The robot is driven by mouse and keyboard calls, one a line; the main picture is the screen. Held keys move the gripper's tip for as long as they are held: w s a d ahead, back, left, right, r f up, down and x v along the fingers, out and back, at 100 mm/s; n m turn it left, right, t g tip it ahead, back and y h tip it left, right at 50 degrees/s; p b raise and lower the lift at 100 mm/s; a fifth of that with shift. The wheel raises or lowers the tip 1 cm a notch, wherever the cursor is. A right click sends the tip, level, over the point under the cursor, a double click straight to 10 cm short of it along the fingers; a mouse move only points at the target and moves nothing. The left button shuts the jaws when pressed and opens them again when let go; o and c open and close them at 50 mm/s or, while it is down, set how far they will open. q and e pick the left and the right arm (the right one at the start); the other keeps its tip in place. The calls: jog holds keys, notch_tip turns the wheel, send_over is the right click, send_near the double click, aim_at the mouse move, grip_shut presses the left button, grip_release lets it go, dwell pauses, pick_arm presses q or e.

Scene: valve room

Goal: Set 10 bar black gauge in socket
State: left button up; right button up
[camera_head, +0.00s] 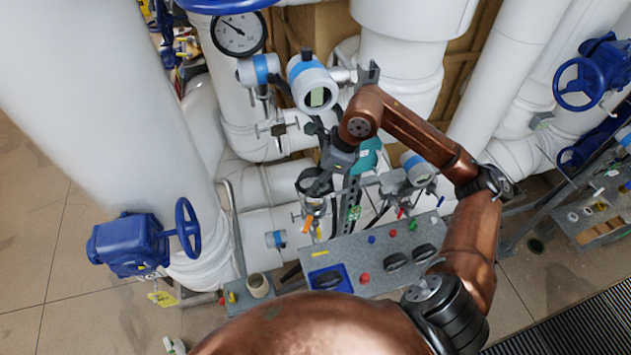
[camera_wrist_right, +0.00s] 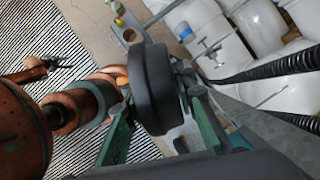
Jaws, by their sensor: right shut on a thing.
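My right gripper (camera_head: 325,180) is shut on a black round gauge (camera_wrist_right: 152,88), seen edge-on between the green fingers in the right wrist view. In the head view the dark gauge (camera_head: 312,183) is partly hidden by the gripper. It is at the pipe fittings (camera_head: 314,207) above the panel. I cannot tell whether it touches them, and its dial does not show. The socket's opening cannot be made out. A dark claw-like part (camera_wrist_right: 55,65) at the left of the wrist view may be my left gripper; its state is unclear.
A grey panel (camera_head: 350,250) with a blue mat (camera_head: 318,274), black round parts (camera_head: 395,262) and coloured knobs lies below the gripper. Blue-and-white transmitters (camera_head: 310,82) stand close by, with a large dial gauge (camera_head: 239,34) behind. Thick white pipes crowd the back.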

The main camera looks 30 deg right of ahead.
jog(key=shift+a+r, duration=0.1)
dwell(0.8)
jog(key=shift+b, duration=0.45)
jog(key=shift+f+b, duration=0.4)
dwell(0.8)
jog(key=shift+f+b, duration=0.15)
jog(key=shift+b, duration=0.3)
jog(key=shift+f+b, duration=0.35)
jog(key=shift+b, duration=0.1)
jog(key=shift+f, duration=0.15)
dwell(0.4)
jog(key=shift+f+b, duration=0.3)
jog(key=shift+b, duration=0.25)
